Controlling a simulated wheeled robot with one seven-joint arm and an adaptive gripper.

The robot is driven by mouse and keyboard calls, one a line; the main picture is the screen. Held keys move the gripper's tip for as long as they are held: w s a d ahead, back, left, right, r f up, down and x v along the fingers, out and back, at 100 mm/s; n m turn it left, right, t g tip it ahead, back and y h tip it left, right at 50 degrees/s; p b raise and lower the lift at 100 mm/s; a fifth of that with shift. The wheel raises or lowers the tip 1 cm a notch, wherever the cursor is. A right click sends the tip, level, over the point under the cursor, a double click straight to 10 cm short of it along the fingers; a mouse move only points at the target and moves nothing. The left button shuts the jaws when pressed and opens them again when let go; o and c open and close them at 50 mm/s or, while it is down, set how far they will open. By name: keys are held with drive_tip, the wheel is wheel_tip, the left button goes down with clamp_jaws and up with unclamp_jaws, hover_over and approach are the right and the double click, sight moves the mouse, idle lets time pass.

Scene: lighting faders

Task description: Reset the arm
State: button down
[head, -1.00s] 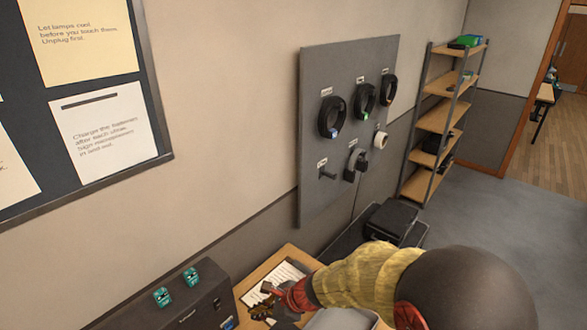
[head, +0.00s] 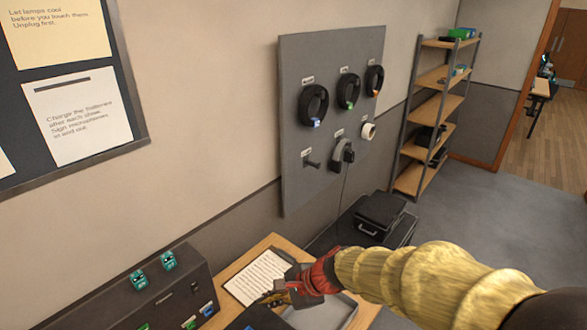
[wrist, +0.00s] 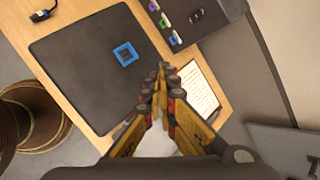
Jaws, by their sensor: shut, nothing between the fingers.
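My gripper (head: 272,297) is over the wooden desk (head: 262,248) at the bottom of the head view, at the end of my yellow-sleeved arm. In the wrist view my gripper (wrist: 162,72) has its yellow and black fingers together at the tips, with nothing held. The fingers lie between a dark mat (wrist: 75,70) and a written sheet (wrist: 201,88). A blue square frame (wrist: 126,54) lies on the mat, just left of the fingertips and apart from them.
A dark case (head: 150,300) with two teal devices (head: 168,260) stands at the left. A grey tray (head: 335,312) lies beside my gripper. A wall panel (head: 300,190) holds coiled cables. A black case (head: 380,212) and a shelf rack (head: 432,110) stand beyond. Open floor lies at right.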

drive_tip(key=s+d+r+n+t+h+b, duration=0.1)
drive_tip(key=s+d+n+b, duration=0.4)
drive_tip(key=d, duration=0.7)
drive_tip(key=s+d+r+n+t+h+b, duration=0.1)
drive_tip(key=s+d+r+n+h+b, duration=0.2)
drive_tip(key=s+d+n+h+b, duration=0.2)
drive_tip(key=s+d+n+h, duration=0.1)
drive_tip(key=s+d+n, duration=0.2)
drive_tip(key=s+d, duration=0.4)
drive_tip(key=shift+s+d+n+t+b, duration=0.3)
drive_tip(key=shift+s+d+n+t, duration=0.05)
drive_tip(key=shift+s+n+t, duration=0.05)
drive_tip(key=c, duration=2.6)
unclamp_jaws()
